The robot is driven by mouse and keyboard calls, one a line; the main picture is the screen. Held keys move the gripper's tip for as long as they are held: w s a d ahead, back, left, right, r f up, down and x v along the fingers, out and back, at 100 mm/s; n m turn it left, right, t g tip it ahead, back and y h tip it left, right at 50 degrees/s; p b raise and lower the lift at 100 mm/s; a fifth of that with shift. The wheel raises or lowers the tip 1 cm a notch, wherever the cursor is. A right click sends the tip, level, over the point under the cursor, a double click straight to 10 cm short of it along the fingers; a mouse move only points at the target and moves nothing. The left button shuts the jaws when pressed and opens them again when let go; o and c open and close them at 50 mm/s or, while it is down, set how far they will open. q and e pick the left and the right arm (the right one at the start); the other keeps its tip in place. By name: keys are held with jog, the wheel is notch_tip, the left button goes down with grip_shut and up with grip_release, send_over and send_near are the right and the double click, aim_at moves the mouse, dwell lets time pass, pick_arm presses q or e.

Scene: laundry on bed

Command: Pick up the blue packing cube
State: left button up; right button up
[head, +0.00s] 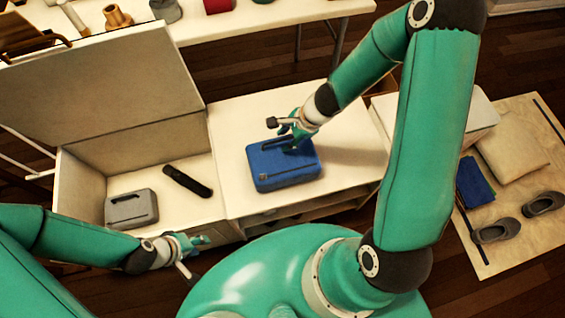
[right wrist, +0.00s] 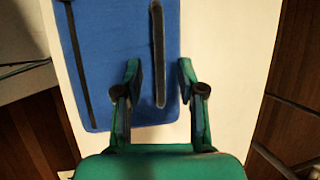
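The blue packing cube (head: 290,176) lies flat on the white bench top in the head view. Its blue top, with a dark zip line and a dark strap handle, fills the upper part of the right wrist view (right wrist: 115,60). My right gripper (head: 292,140) is over the cube's top, and its arm hides part of the far side. In the right wrist view the right gripper (right wrist: 159,75) is open, with the strap handle between its two fingers. I cannot tell whether it touches the cube. My left gripper (head: 198,243) is low, in front of the open box, away from the cube.
An open white box (head: 82,178) left of the cube holds a grey packing cube (head: 132,208) and a black pouch (head: 188,181). Its raised lid (head: 100,85) stands behind. Grey shoes (head: 492,231) and folded blue cloth (head: 475,182) lie on a mat at right.

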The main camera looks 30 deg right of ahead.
grip_shut()
dwell(0.3)
jog(key=shift+r, duration=0.2)
